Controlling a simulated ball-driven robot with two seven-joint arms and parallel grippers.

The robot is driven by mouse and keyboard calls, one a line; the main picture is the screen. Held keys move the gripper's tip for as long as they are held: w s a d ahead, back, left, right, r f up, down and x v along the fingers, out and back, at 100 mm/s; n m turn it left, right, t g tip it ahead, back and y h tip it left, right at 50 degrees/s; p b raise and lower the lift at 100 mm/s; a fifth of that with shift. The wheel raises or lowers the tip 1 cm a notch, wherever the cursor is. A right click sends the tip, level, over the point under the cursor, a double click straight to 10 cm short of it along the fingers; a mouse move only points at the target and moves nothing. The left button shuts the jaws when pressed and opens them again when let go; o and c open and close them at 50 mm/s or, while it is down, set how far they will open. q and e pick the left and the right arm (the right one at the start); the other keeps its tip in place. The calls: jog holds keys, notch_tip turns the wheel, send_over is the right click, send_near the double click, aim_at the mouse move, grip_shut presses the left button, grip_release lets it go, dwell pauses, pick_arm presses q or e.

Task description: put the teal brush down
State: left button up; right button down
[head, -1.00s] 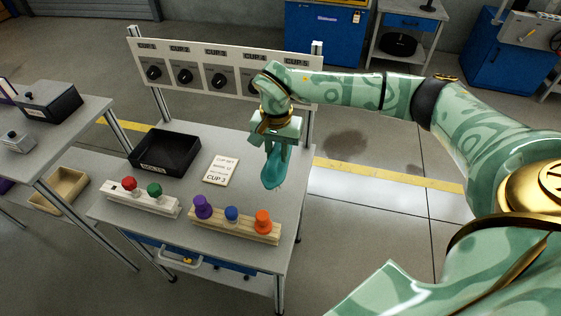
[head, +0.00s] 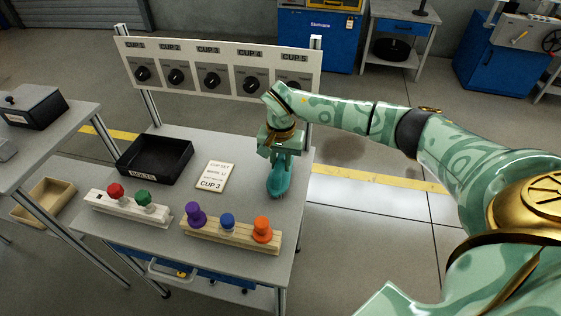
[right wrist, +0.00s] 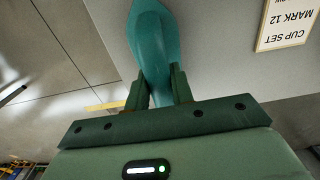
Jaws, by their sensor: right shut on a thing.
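My left gripper is not in view.
A black bolts tray (head: 155,160) stands at the back left. A panel of cup dials (head: 220,68) rises behind. Bare tabletop lies around the brush.

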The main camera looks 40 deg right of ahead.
jog(key=c, duration=1.2)
grip_release()
jog(key=shift+f, duration=0.15)
pick_arm(q)
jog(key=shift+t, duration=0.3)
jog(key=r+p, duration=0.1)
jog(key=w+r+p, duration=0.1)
jog(key=p, duration=0.1)
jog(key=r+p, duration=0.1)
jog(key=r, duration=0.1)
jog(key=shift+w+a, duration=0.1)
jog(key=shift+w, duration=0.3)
pick_arm(e)
notch_tip(320, 180, up, 12)
jog(key=shift+r, duration=0.2)
